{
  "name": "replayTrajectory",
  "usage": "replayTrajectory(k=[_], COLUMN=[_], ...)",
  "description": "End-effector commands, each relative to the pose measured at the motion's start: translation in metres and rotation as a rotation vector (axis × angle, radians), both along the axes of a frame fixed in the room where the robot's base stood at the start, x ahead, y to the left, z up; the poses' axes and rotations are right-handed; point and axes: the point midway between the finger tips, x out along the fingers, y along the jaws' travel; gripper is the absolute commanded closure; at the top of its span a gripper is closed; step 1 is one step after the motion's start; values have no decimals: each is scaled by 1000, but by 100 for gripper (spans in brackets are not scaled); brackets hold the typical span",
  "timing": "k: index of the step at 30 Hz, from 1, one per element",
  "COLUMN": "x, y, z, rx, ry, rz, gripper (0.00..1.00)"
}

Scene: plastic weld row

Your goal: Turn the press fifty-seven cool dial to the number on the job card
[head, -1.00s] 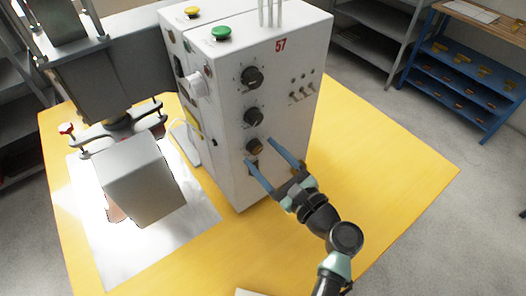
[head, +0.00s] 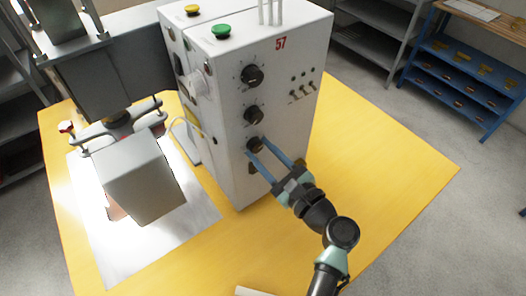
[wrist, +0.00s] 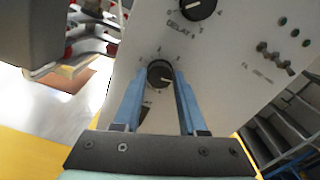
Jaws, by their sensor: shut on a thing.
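The press controller is a white box (head: 235,150) with a red 57 on its front. Three black dials run down that front. My gripper (head: 257,148) has its blue fingers on either side of the lowest dial (head: 255,144), shut on it. In the wrist view this dial (wrist: 160,73) sits between the fingertips, its white pointer mark toward the right. Numbers ring it, too small to read surely, and its name is hidden or unreadable. The dial above (wrist: 198,7) is marked DELAY s. A pale sliver (head: 252,291) at the bottom edge may be a card; no writing shows.
A green button (head: 221,31) and a yellow button (head: 194,10) are on top of the box. Small toggle switches (head: 303,92) sit right of the dials. The press with its grey block (head: 138,180) stands left. The yellow table (head: 390,170) is clear on the right.

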Motion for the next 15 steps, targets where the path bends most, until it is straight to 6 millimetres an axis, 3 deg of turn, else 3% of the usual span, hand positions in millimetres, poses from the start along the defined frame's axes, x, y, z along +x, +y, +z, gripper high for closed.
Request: replayTrajectory(k=[15], x=[-1], y=[-1], z=[-4], rx=[-212], ry=[-153], rz=[-1], gripper=[100])
